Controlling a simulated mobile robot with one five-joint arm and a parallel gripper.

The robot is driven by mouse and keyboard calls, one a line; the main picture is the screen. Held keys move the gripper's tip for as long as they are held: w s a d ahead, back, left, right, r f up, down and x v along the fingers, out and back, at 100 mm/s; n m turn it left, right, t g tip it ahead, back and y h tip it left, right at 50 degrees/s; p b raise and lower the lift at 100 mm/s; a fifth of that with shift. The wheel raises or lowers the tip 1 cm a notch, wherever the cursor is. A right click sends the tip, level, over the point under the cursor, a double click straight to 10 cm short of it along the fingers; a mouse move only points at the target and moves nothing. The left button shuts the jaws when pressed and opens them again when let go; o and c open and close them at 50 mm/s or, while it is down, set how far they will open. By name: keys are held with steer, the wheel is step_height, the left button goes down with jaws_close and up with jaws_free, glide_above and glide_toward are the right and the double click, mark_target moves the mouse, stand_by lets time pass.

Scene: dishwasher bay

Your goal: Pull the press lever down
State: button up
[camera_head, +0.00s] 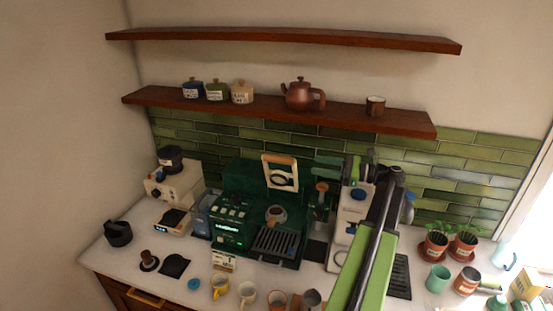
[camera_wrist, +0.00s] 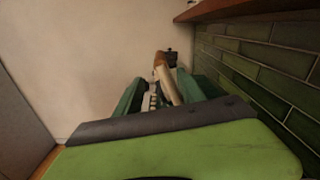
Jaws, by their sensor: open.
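The press lever (camera_head: 280,172), a cream frame with a wooden top bar, stands raised on the dark green coffee machine (camera_head: 232,215). In the wrist view the lever (camera_wrist: 166,78) shows nearly edge-on, beyond and between my teal fingers. My gripper (camera_head: 316,166) is open and empty, pointing left, to the right of the lever and about level with it. A gap shows between the fingertips and the lever in the head view. The wrist view shows the open fingers of my gripper (camera_wrist: 158,92) on either side. The lever's lower end is hard to make out.
A white machine (camera_head: 352,215) stands right of the green one, close under my arm. A cream grinder (camera_head: 170,187) stands to the left. Cups line the counter front, including a yellow mug (camera_head: 219,286). The lower shelf (camera_head: 345,111) runs above the lever.

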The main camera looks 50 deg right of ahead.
mark_target(266, 157)
steer(key=x, duration=1.5)
steer(key=shift+w+a, duration=0.2)
steer(key=shift+w, duration=0.05)
jaws_close()
stand_by(0.5)
